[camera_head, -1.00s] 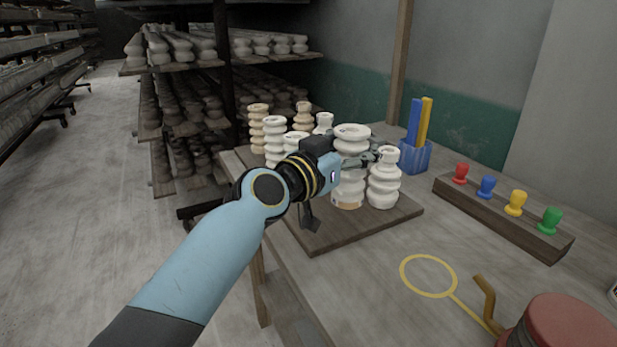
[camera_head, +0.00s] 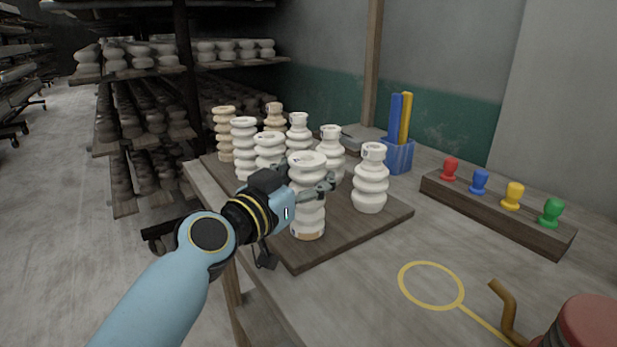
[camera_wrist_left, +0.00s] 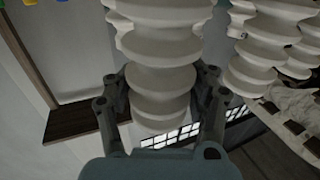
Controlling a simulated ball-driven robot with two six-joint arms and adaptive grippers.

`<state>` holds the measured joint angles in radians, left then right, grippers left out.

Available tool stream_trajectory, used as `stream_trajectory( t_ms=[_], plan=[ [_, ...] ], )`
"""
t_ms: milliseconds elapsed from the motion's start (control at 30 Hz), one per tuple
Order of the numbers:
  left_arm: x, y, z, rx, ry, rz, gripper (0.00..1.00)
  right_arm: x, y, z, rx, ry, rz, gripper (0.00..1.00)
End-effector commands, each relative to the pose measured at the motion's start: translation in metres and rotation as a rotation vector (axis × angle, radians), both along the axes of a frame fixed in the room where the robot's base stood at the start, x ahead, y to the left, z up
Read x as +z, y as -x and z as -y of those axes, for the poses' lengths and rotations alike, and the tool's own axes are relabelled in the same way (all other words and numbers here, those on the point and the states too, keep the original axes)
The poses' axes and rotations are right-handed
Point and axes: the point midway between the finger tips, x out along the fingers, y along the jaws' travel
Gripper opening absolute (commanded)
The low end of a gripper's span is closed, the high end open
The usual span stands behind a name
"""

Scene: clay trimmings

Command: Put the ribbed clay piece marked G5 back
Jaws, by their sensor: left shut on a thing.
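My left gripper (camera_head: 312,186) is shut on a white ribbed clay piece (camera_head: 307,215), upright over the front left part of the dark wooden board (camera_head: 345,228). I cannot tell whether its base touches the board. In the left wrist view the held piece (camera_wrist_left: 160,85) sits between the two fingers (camera_wrist_left: 160,105). No G5 mark can be read on it. A similar white ribbed piece (camera_head: 370,185) stands apart to its right on the board. Several other white pieces (camera_head: 243,147) and two tan ones (camera_head: 225,135) stand behind. My right gripper is not in view.
A blue holder (camera_head: 398,156) with blue and yellow bars stands behind the board. A wooden rack (camera_head: 490,212) with coloured knobs is to the right. A yellow ring (camera_head: 431,286) marks the bare table in front. A red-topped object (camera_head: 585,325) is at the lower right.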

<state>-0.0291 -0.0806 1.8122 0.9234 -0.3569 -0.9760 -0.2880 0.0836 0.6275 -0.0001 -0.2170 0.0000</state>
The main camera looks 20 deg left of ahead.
Motion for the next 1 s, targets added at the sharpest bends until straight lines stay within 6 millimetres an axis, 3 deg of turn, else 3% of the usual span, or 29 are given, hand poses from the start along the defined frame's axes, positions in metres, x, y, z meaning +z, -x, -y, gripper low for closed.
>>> stream_trajectory(
  t_ms=[100, 133, 333, 700, 867, 1000],
  plan=[
    [-0.002, -0.001, 0.0, 0.001, 0.0, 0.003, 0.0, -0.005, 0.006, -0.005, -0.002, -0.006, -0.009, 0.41],
    [-0.003, 0.0, 0.0, 0.0, 0.0, 0.0, 0.56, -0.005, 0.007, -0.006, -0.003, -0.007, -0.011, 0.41],
    [-0.002, 0.0, 0.0, 0.0, 0.0, 0.0, 0.82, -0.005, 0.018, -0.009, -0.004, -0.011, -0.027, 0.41],
    [0.002, 0.0, 0.0, 0.0, 0.0, 0.0, 0.83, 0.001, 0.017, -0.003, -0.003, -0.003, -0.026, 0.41],
    [-0.002, 0.026, -0.008, 0.0, -0.003, -0.001, 0.83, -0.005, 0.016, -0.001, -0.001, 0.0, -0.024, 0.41],
    [-0.003, 0.059, -0.017, 0.0, -0.004, -0.002, 0.83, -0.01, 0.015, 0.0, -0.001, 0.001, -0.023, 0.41]
  ],
)
